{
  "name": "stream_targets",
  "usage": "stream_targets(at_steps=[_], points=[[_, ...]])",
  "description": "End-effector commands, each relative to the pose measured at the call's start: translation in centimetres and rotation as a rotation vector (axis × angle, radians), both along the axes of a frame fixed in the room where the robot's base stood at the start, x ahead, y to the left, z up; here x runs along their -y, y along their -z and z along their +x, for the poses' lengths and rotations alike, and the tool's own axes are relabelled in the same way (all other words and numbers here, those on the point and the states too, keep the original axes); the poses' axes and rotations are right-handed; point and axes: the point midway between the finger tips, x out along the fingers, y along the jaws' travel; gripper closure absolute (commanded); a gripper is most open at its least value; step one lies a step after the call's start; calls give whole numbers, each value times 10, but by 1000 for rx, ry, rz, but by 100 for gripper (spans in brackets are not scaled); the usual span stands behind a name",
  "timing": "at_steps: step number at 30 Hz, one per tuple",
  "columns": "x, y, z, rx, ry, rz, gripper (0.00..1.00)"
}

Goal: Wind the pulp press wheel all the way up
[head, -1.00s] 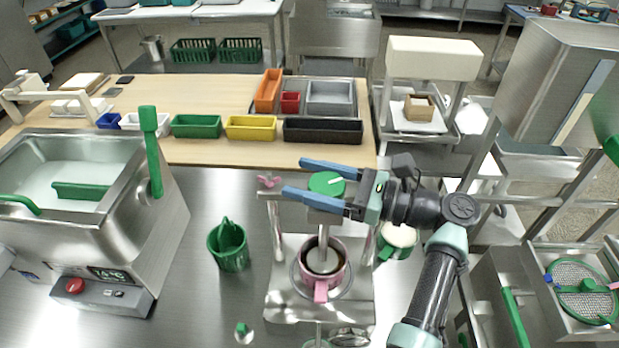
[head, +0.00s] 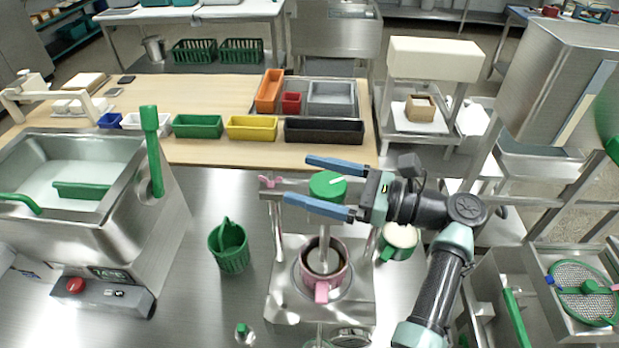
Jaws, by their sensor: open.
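The pulp press (head: 283,278) stands on the steel bench, a metal frame with a crossbar and a central spindle. Its round green wheel (head: 327,184), with a pale mark on top, sits at the head of the spindle. A pink-handled pot (head: 322,289) stands on the press base under the spindle. My gripper (head: 293,179) is open, reaching in from the right with its two blue fingers on the far and near sides of the wheel. I cannot tell whether a finger touches the wheel.
A pink wing knob (head: 271,182) sits on the crossbar's left end. A green basket (head: 229,247) stands left of the press, a green-handled cup (head: 398,241) right of it. A steel bath (head: 166,215) with an upright green lever is at left. Coloured bins (head: 252,127) line the wooden table behind.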

Motion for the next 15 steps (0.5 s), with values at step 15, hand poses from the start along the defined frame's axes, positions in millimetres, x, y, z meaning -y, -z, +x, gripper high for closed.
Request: stream_targets(at_steps=[15], points=[[99, 2, -27, 0, 2, -1, 0]])
